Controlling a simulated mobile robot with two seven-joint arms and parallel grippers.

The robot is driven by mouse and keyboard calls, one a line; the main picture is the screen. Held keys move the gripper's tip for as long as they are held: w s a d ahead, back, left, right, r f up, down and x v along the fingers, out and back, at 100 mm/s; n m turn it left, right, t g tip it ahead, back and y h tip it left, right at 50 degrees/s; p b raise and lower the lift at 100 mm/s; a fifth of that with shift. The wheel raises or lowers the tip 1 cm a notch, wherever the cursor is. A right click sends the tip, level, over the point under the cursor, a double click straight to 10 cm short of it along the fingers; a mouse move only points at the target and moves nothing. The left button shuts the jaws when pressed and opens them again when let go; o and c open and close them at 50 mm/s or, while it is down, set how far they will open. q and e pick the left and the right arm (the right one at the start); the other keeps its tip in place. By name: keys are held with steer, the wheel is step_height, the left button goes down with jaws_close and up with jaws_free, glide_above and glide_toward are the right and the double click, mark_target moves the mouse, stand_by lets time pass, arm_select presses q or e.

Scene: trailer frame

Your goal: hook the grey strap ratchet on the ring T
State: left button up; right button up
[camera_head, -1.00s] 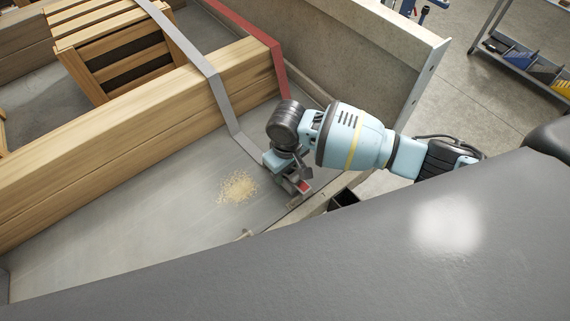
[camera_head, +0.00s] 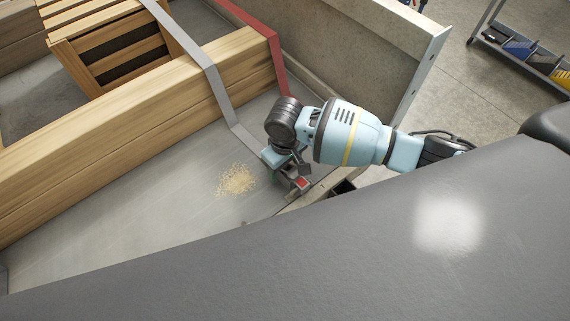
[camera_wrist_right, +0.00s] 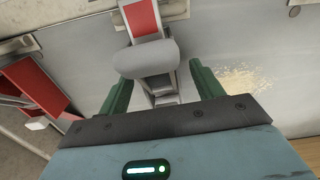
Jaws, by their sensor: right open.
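The grey strap (camera_head: 214,86) runs over the wooden beams and down to the trailer bed, toward my right gripper (camera_head: 291,170). In the right wrist view, my right gripper (camera_wrist_right: 160,80) is open, with its green fingers apart on either side of a grey metal ratchet (camera_wrist_right: 147,60) with a rounded handle and a red patch. The ratchet's red part also shows in the head view (camera_head: 303,183), just beyond the gripper. I cannot tell whether the fingers touch it. Ring T cannot be made out with certainty. My left gripper is not in view.
A red strap (camera_head: 262,32) crosses the beam (camera_head: 130,110) behind my arm. A wooden crate (camera_head: 110,45) stands beyond the beam. The trailer side wall (camera_head: 375,45) rises behind my right arm. Sawdust (camera_head: 236,180) lies on the open bed floor.

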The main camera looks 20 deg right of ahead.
step_height(320, 180, up, 6)
steer(key=shift+r+p, duration=0.15)
steer(key=shift+p, duration=0.4)
steer(key=shift+r, duration=0.75)
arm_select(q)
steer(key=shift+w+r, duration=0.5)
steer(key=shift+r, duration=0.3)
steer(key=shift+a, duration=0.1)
